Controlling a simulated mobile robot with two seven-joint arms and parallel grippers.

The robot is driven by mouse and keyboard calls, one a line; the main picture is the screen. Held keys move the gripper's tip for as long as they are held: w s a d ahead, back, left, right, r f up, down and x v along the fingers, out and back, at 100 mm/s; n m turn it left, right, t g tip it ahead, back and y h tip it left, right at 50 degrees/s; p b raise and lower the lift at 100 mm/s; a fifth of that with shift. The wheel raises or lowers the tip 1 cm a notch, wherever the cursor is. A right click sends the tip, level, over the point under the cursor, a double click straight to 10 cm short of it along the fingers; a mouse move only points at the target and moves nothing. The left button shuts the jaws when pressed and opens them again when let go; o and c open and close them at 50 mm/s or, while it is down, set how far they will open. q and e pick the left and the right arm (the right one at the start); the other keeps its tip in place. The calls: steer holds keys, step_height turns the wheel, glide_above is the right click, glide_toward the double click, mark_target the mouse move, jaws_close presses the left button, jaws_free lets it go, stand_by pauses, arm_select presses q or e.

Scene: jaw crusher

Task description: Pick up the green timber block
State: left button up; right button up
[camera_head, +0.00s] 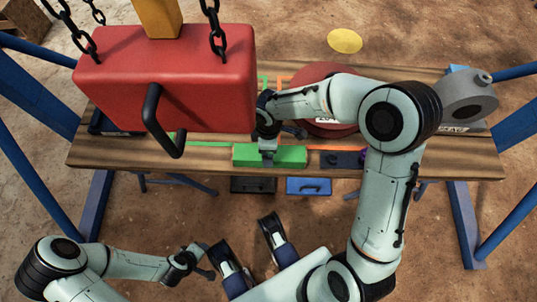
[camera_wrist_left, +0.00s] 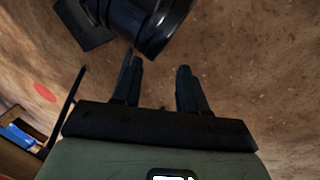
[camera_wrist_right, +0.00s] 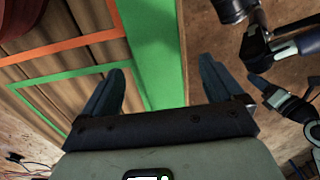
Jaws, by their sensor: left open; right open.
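The green timber block (camera_head: 290,157) lies along the front edge of the wooden table, left of a dark block. My right gripper (camera_head: 268,153) is at the block from above. In the right wrist view, the green block (camera_wrist_right: 157,50) runs between the two spread fingers of my right gripper (camera_wrist_right: 162,75), with no clear grip on it. My left gripper (camera_head: 205,272) is low in front of the table, away from the block. In the left wrist view, the fingers of my left gripper (camera_wrist_left: 158,75) are apart with only ground between them.
A large red block (camera_head: 200,75) with a black handle hangs on chains above the table's left part. The wooden table (camera_head: 440,163) carries a dark block (camera_head: 340,160) and a grey machine part (camera_head: 468,98). A blue bin (camera_head: 308,186) sits below the front edge.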

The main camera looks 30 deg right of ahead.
steer(key=shift+d+f+b, duration=0.1)
steer(key=shift+f+b, duration=0.3)
steer(key=shift+f, duration=1)
step_height(320, 180, down, 4)
steer(key=shift+d+f+b, duration=0.1)
steer(key=shift+d+b, duration=0.05)
steer(key=shift+b, duration=0.65)
arm_select(q)
steer(key=shift+t+y, duration=0.3)
steer(key=w+a+f, duration=0.1)
steer(key=w+f, duration=0.1)
steer(key=f, duration=0.1)
steer(key=shift+w+a, duration=0.3)
steer(key=shift+a, duration=0.1)
arm_select(e)
steer(key=c, duration=1.4)
